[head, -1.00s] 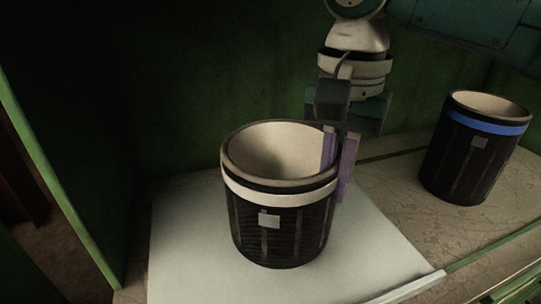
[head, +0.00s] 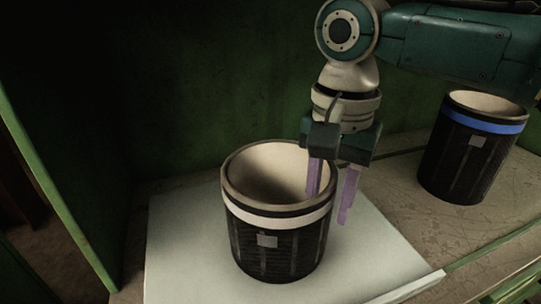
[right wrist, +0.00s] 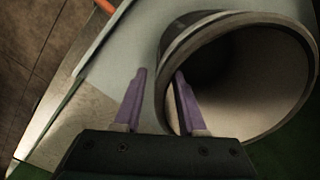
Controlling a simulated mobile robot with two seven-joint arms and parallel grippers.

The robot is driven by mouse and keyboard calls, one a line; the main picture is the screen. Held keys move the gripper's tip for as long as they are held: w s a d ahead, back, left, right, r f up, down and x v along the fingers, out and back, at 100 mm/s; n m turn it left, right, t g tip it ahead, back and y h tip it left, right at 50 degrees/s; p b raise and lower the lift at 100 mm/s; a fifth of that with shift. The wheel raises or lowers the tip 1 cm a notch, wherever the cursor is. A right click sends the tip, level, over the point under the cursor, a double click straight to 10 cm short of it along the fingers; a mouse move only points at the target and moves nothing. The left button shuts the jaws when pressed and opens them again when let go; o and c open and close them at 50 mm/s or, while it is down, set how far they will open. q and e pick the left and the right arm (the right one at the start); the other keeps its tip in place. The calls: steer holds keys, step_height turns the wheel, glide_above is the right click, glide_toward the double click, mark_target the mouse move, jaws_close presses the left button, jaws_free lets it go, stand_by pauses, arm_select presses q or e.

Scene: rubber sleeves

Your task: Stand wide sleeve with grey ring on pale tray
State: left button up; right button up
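The wide black sleeve with a pale grey ring (head: 250,218) stands upright on the pale tray (head: 185,260), its open end up. My right gripper (head: 330,205) is open at the right side of its rim. One purple finger is inside the mouth and the other is outside, with the wall between them. The right wrist view shows the same open fingers (right wrist: 159,75) around the sleeve's rim (right wrist: 222,20). The inner finger's lower part is hidden by the sleeve wall in the head view. My left gripper is not in view.
A black sleeve with a blue ring (head: 463,160) stands on the worn surface (head: 400,175) to the right, off the tray. A green wall (head: 190,100) rises behind, and a green side panel (head: 60,170) stands at the left. The tray is bare around the sleeve.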

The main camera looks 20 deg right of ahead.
step_height(320, 180, up, 12)
steer(key=shift+p, duration=0.65)
steer(key=shift+r, duration=0.2)
